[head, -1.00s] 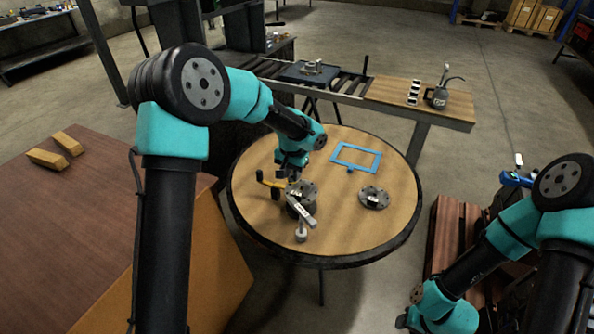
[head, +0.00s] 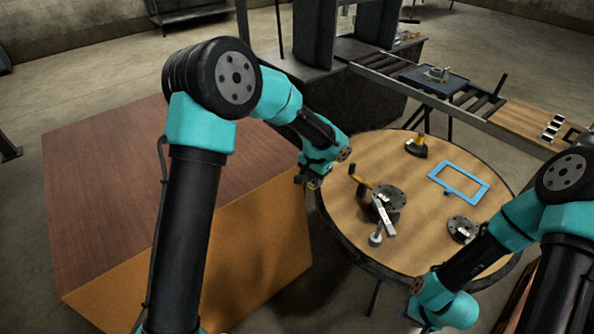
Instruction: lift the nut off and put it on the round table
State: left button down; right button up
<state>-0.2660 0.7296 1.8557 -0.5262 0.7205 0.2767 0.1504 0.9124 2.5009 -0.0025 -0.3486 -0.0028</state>
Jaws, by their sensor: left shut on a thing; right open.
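The round table (head: 420,262) has a wooden top and dark rim. My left gripper (head: 312,183) is at the table's left edge, above the gap beside the brown box, clear of the assembly. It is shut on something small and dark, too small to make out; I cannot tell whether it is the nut. My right gripper (head: 414,318) is low at the table's near side, open, its fingers barely showing.
A blue frame (head: 459,184), a second grey flange (head: 461,228) and a yellow-and-black piece (head: 416,147) lie on the round table. The large brown box (head: 100,200) stands left. A roller conveyor (head: 405,80) runs behind. The table's middle has free room.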

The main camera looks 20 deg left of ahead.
pick_arm(q)
jog(key=m, duration=0.2)
send_near(346, 221)
jog(key=shift+d+r, duration=0.1)
jog(key=shift+f, duration=3.35)
jog(key=c, duration=0.8)
grip_release()
jog(key=shift+r, duration=0.1)
notch_tip(346, 221, up, 17)
jog(key=shift+r, duration=0.15)
